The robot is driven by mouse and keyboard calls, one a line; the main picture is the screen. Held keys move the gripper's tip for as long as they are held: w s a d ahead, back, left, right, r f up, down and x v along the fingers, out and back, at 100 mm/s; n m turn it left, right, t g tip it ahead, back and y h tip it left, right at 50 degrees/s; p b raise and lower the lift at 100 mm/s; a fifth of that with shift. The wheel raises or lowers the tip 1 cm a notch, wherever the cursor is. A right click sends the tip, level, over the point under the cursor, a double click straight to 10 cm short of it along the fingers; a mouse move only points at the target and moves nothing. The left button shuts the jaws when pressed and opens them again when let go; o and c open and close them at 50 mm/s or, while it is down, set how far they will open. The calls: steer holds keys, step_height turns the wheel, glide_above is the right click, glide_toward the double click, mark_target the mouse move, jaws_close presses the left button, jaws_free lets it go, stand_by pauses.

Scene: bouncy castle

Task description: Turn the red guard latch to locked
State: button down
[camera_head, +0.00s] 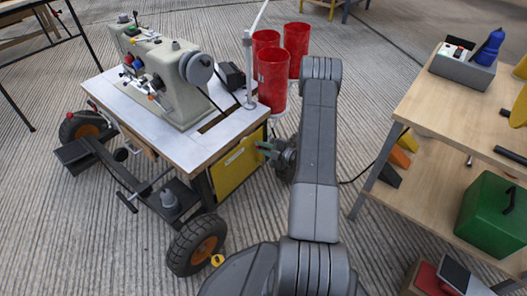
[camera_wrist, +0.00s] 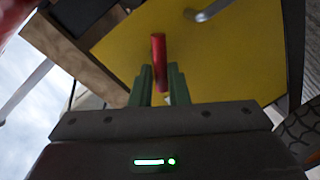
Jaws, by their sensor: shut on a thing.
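The red guard latch (camera_wrist: 158,47) shows in the wrist view as a short red bar in front of a yellow panel (camera_wrist: 215,55). It runs nearly upright in that picture, leaning slightly. My gripper (camera_wrist: 160,70) has its green fingers on both sides of the latch and is shut on it. In the head view my gripper (camera_head: 264,148) is at the right end of the sewing machine table, beside the yellow panel (camera_head: 237,168). I cannot make out the latch in the head view. No locked mark is readable.
The sewing machine (camera_head: 165,80) stands on a wheeled table (camera_head: 100,90). A wooden shelf bench (camera_head: 430,100) with a green box (camera_head: 490,215) is at the right. A metal handle (camera_wrist: 212,11) is near the panel's top edge.

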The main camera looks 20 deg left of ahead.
steer(key=shift+s+f+n+t+h+b, duration=0.2)
steer(key=shift+n+t+b, duration=0.2)
steer(key=shift+n, duration=0.8)
steer(key=shift+s+f+n+t+h+b, duration=0.15)
steer(key=shift+n+t+b, duration=0.25)
steer(key=shift+n, duration=0.8)
steer(key=shift+w, duration=0.1)
steer(key=c, duration=1.4)
jaws_free()
steer(key=p+v, duration=0.3)
steer(key=v, duration=1)
steer(key=shift+d+p, duration=0.35)
steer(key=shift+p, duration=0.05)
steer(key=shift+a+r, duration=0.1)
